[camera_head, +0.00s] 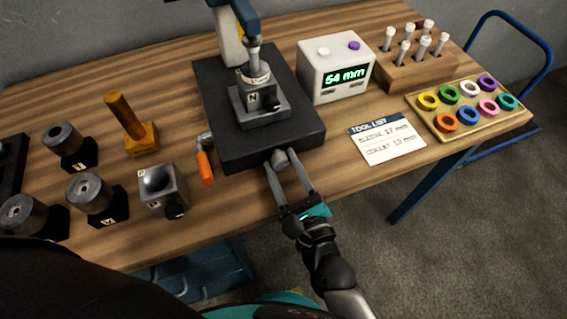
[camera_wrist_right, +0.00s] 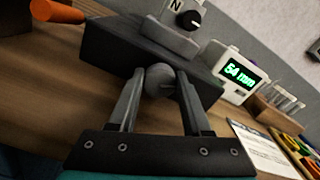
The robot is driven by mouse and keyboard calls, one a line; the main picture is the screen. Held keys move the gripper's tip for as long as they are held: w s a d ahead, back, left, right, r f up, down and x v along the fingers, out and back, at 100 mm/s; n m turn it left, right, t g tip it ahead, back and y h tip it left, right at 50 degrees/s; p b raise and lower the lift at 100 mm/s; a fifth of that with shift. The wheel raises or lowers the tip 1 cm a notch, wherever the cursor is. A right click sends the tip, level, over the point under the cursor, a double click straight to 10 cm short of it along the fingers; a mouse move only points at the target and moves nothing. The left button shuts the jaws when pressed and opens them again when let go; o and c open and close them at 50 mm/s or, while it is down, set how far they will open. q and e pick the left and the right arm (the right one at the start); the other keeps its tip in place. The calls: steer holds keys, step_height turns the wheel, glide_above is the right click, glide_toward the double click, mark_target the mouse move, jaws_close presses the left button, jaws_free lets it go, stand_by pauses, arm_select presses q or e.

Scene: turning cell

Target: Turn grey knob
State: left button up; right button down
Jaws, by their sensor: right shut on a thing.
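The grey knob (camera_head: 279,158) sticks out of the front face of a dark base block (camera_head: 225,140). My right gripper (camera_head: 287,166) reaches it from the front, with its two fingers shut on either side of the knob. In the right wrist view the round grey knob (camera_wrist_right: 160,78) sits between the fingertips (camera_wrist_right: 160,84). A metal fixture marked "N" (camera_head: 262,112) with a black dial stands on the block under a blue-armed spindle. An orange-handled crank (camera_head: 205,166) is at the block's left front corner. My left gripper is not in view.
A white display box (camera_head: 318,80) reads 54 mm. A tool list card (camera_head: 385,140), a tray of coloured rings (camera_head: 440,131) and a wooden rack (camera_head: 405,80) are at right. Several metal cylinders on black blocks (camera_head: 90,195), a small cube fixture (camera_head: 163,190) and a brass piece (camera_head: 140,138) are at left.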

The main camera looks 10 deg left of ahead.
steer(key=n+p, duration=0.1)
steer(key=n, duration=0.1)
steer(key=shift+n, duration=0.4)
steer(key=shift+f+n+p, duration=0.1)
steer(key=shift+n+p, duration=0.4)
steer(key=shift+n, duration=1.1)
steer(key=shift+c, duration=1.7)
jaws_free()
steer(key=shift+s, duration=0.1)
steer(key=shift+f, duration=0.15)
